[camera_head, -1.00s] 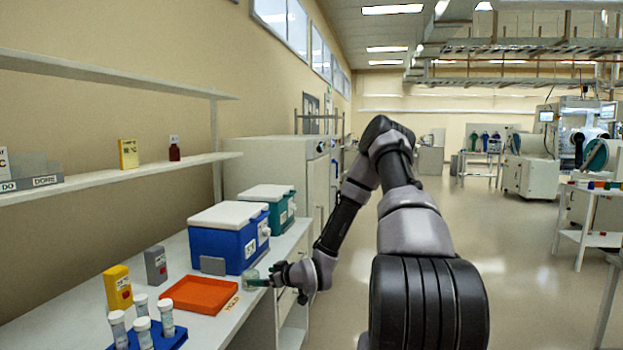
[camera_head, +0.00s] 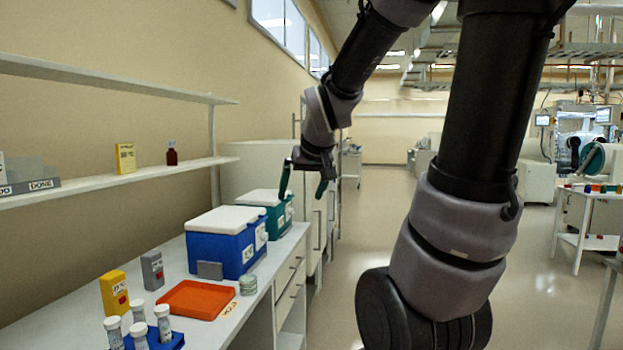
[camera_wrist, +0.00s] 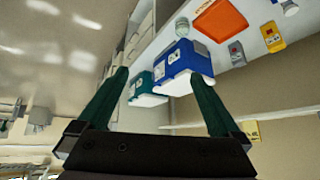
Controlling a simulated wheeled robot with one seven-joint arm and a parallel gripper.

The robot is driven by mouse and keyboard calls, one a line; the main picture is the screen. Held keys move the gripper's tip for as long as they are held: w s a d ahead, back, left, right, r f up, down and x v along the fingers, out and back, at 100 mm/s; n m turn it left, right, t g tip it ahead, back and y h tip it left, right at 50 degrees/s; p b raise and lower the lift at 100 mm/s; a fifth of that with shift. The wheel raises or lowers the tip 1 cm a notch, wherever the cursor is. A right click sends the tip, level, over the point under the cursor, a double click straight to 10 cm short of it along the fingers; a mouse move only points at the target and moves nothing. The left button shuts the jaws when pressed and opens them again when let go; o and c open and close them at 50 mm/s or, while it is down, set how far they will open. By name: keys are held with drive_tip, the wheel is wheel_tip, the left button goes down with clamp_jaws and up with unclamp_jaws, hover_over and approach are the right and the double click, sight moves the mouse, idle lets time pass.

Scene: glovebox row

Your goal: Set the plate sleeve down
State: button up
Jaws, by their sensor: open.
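The plate sleeve (camera_head: 248,284) is a short, clear greenish stack standing upright on the white counter. It is beside the right edge of the orange tray (camera_head: 197,299), near the counter's front edge. In the wrist view the sleeve (camera_wrist: 182,27) shows small next to the tray (camera_wrist: 219,22). My gripper (camera_head: 302,190) is raised above and beyond the sleeve, well apart from it. Its two green fingers are spread with nothing between them; they also show in the wrist view (camera_wrist: 160,78).
A blue cooler (camera_head: 228,250) and a green cooler (camera_head: 268,212) with white lids stand behind the tray. Yellow (camera_head: 114,292) and grey (camera_head: 152,270) boxes and a blue rack of capped tubes (camera_head: 172,342) are on the left. A shelf (camera_head: 130,174) runs above. The aisle floor is open.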

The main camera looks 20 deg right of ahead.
drive_tip(key=s+a+r+m+y, duration=0.1)
drive_tip(key=s+a+r, duration=0.15)
drive_tip(key=s, duration=0.35)
drive_tip(key=s+a+r+m+y, duration=0.1)
drive_tip(key=s+r+m, duration=0.15)
drive_tip(key=s, duration=0.45)
drive_tip(key=w+a+f+m+g+y, duration=0.3)
drive_tip(key=w+a+f+g+y, duration=0.15)
drive_tip(key=w+a+y, duration=0.35)
drive_tip(key=w+a+f+m+g+y, duration=0.3)
drive_tip(key=w+a+f+y, duration=0.2)
drive_tip(key=a, duration=0.4)
drive_tip(key=w+d+f+m+t+y, duration=0.1)
drive_tip(key=w+f+m+t, duration=0.3)
drive_tip(key=w, duration=0.2)
drive_tip(key=w+f+m+t+y, duration=0.2)
drive_tip(key=w+f+m+t, duration=0.15)
drive_tip(key=w, duration=0.35)
drive_tip(key=m+t+h, duration=1)
drive_tip(key=m+h, duration=0.2)
drive_tip(key=m, duration=0.2)
approach(244, 277)
drive_tip(key=shift+w, duration=0.55)
drive_tip(key=shift+w+f, duration=0.2)
drive_tip(key=x, duration=1)
drive_tip(key=shift+w+d+f, duration=0.1)
drive_tip(key=shift+w+f, duration=0.05)
drive_tip(key=shift+f, duration=0.1)
